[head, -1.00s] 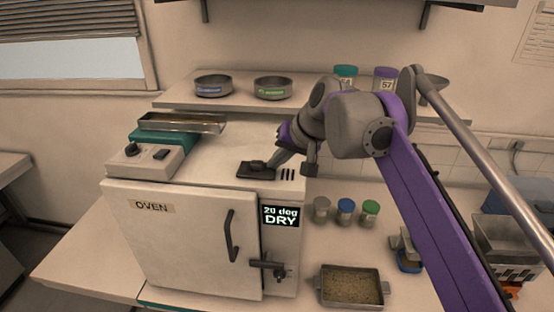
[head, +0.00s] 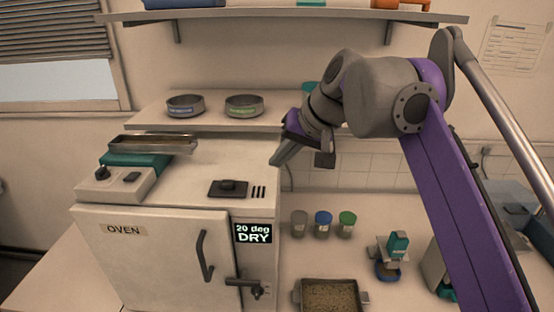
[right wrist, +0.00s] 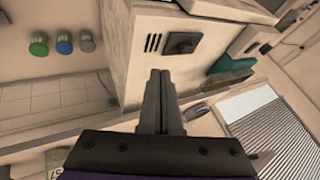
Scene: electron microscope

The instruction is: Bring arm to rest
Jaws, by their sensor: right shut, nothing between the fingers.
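My right arm reaches in from the right in the head view, and its right gripper (head: 279,159) hangs above the right back edge of the oven top, apart from it. In the right wrist view the right gripper (right wrist: 160,77) has its two fingers together with nothing between them. The oven (head: 150,262) is white with its door shut and a "20 deg DRY" display. A black square piece with a knob (head: 228,188) sits on the oven top, left of the gripper. My left gripper is not in view.
A shelf (head: 150,120) behind the oven holds two round sieves (head: 185,106). Lidded jars (head: 323,224) and a tray of granules (head: 330,295) stand on the bench right of the oven. An upper shelf (head: 240,16) is above. Open air surrounds the gripper.

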